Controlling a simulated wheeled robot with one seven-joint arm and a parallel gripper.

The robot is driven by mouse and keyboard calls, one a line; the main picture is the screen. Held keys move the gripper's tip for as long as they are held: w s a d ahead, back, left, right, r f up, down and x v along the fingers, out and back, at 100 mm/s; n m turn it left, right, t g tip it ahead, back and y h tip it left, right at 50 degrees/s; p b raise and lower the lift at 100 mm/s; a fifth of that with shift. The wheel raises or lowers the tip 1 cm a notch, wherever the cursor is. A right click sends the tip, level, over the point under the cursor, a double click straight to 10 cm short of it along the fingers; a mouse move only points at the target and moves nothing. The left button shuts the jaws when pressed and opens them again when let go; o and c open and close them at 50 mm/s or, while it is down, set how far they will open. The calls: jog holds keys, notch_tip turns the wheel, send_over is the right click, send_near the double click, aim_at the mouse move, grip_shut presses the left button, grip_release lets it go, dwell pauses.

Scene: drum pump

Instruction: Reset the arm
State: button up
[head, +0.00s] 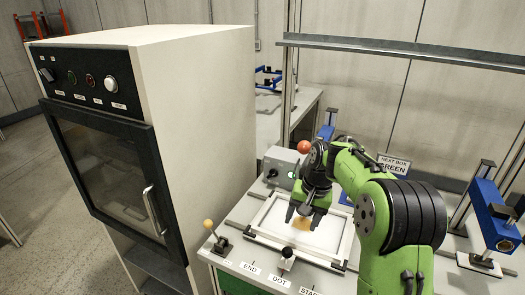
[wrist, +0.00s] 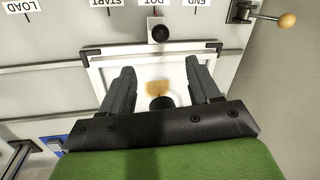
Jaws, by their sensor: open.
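My gripper (head: 304,208) is open over a white framed panel (head: 262,238) with black corners on the bench. In the wrist view, the fingers of my gripper (wrist: 160,68) are spread apart with nothing held between them. The framed panel also shows in the wrist view (wrist: 115,62). A tan patch (wrist: 156,88) lies on the panel below the fingers; it also shows in the head view (head: 302,224). A dark round thing (wrist: 161,103) sits by the tan patch in the wrist view; I cannot tell what it is. My arm is bent, reaching down to the panel.
A tall cabinet (head: 185,110) with a glass door stands at left. On the bench are a yellow-knobbed lever (head: 208,224), a small button block (head: 287,258), and a grey control box (head: 283,166). A blue clamp (head: 492,214) stands right. A rail (head: 400,48) crosses above.

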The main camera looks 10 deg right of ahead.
jog(key=s+a+r+n+t+h, duration=0.2)
jog(key=s+a+r, duration=0.2)
jog(key=s+r, duration=0.75)
jog(key=s+f+n+t, duration=0.2)
jog(key=s+f, duration=0.1)
jog(key=s, duration=1.4)
jog(key=shift+s+d+f+n+t, duration=0.2)
jog(key=shift+s+n+t, duration=0.1)
jog(key=shift+s+t, duration=0.1)
jog(key=shift+r, duration=0.1)
